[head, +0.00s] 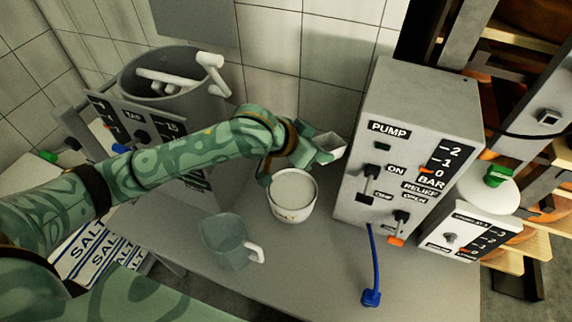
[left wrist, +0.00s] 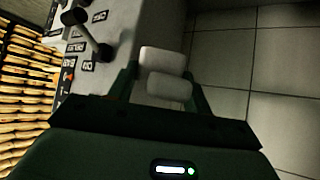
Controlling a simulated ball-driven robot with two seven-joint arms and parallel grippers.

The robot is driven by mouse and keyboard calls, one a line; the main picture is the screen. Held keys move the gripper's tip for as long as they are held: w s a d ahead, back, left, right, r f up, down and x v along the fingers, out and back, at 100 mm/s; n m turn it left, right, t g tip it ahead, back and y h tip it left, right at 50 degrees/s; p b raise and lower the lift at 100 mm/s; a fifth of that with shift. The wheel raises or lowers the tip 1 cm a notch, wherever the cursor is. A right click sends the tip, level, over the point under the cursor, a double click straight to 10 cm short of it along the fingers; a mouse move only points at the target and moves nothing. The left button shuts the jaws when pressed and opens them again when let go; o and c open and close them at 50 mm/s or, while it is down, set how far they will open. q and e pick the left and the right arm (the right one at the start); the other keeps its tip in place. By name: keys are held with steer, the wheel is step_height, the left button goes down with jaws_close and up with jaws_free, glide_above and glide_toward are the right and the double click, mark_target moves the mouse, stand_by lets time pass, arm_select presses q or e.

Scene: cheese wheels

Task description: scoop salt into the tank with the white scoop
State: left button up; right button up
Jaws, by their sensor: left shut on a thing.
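My left gripper (head: 318,156) is shut on the white scoop (head: 329,145) and holds it up by the left side of the pump box, above and behind a white tub. In the left wrist view the scoop (left wrist: 165,88) shows as pale blocks between the fingers; I cannot tell whether it holds salt. The tub (head: 292,211) stands upright on the bench with pale contents, probably salt. The grey round tank (head: 190,108) stands at the back left, partly hidden by its panel, with white pipework across its open top. My right gripper is not in view.
The pump box (head: 372,150) stands right of the tub, with a blue hose (head: 375,265) at its front. A clear jug (head: 226,243) stands in front of the tub. Salt bags (head: 95,255) lie at lower left. Bare bench (head: 310,270) shows at the front. A tiled wall is behind.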

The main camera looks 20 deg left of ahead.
arm_select(q)
steer(key=shift+a+f+m+g+b, duration=0.45)
steer(key=shift+a+f+b, duration=1.1)
steer(key=shift+f, duration=3.05)
steer(key=shift+a+f+m+g+b, duration=0.25)
steer(key=shift+a+f+g+b, duration=0.45)
steer(key=shift+a+f, duration=2.65)
step_height(320, 180, up, 6)
steer(key=d+p, duration=0.2)
steer(key=p, duration=0.5)
steer(key=shift+w+d+f, duration=0.15)
steer(key=shift+w+d, duration=0.05)
steer(key=shift+w, duration=0.1)
steer(key=shift+t, duration=0.25)
